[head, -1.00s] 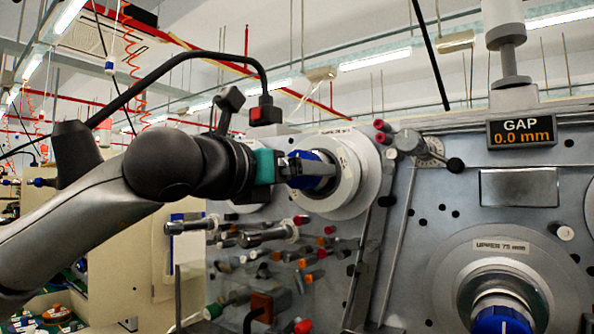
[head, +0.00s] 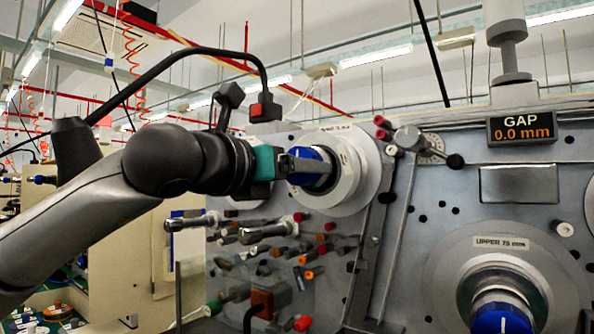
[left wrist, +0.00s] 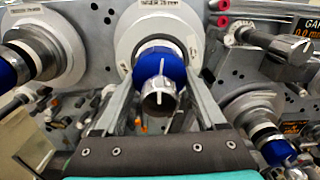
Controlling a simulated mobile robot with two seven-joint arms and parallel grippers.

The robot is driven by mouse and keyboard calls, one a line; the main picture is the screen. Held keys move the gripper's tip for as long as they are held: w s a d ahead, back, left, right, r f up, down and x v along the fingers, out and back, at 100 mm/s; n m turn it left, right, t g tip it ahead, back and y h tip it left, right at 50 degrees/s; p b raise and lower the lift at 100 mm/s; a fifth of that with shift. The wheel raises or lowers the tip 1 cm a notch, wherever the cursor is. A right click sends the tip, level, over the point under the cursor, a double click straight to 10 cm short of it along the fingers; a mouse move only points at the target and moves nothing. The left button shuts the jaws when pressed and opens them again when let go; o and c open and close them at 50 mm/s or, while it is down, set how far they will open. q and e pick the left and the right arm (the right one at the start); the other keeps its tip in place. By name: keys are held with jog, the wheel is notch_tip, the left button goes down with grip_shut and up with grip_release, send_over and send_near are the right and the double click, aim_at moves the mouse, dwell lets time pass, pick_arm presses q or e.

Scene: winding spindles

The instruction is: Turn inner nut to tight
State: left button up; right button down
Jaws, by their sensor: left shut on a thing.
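The inner nut (head: 312,153) is a blue collar with a silver end, on the spindle with the pale round flange (head: 362,170). In the left wrist view the nut (left wrist: 160,62) sits at the centre, below a flange label that seems to read INNER 75 mm. A white line on its silver end (left wrist: 158,100) stands about upright. My left gripper (head: 306,167) is shut on the nut, with one finger on each side in the left wrist view (left wrist: 160,80). The fingers hide part of the nut in the head view. My right gripper is not in view.
Another blue-nutted spindle (head: 502,310), labelled UPPER 75 mm, is at lower right. A display (head: 521,128) reads GAP 0.0 mm. Metal rods (head: 265,232) and coloured knobs (head: 310,273) stick out below my left gripper. A lever (head: 425,145) is right of the flange.

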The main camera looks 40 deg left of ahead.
pick_arm(q)
jog(key=m+b, duration=0.2)
jog(key=m, duration=0.2)
jog(key=shift+a+m, duration=0.15)
jog(key=shift+m, duration=0.25)
jog(key=m+b, duration=0.2)
jog(key=m, duration=0.4)
jog(key=shift+a+r+m, duration=0.1)
jog(key=shift+a+m, duration=0.05)
jog(key=shift+m, duration=0.15)
jog(key=m+b, duration=0.1)
jog(key=m, duration=0.4)
jog(key=shift+a+r, duration=0.1)
jog(key=shift+r, duration=0.05)
jog(key=m, duration=0.5)
jog(key=shift+r+m+b, duration=0.2)
jog(key=shift+m+b, duration=0.15)
jog(key=shift+m, duration=0.05)
jog(key=o, duration=1.3)
jog(key=shift+s, duration=0.1)
jog(key=s+b, duration=0.1)
jog(key=s, duration=0.4)
jog(key=s+d+b, duration=0.1)
jog(key=s, duration=0.4)
jog(key=s+b, duration=0.2)
jog(key=s, duration=0.3)
jog(key=shift+d, duration=0.4)
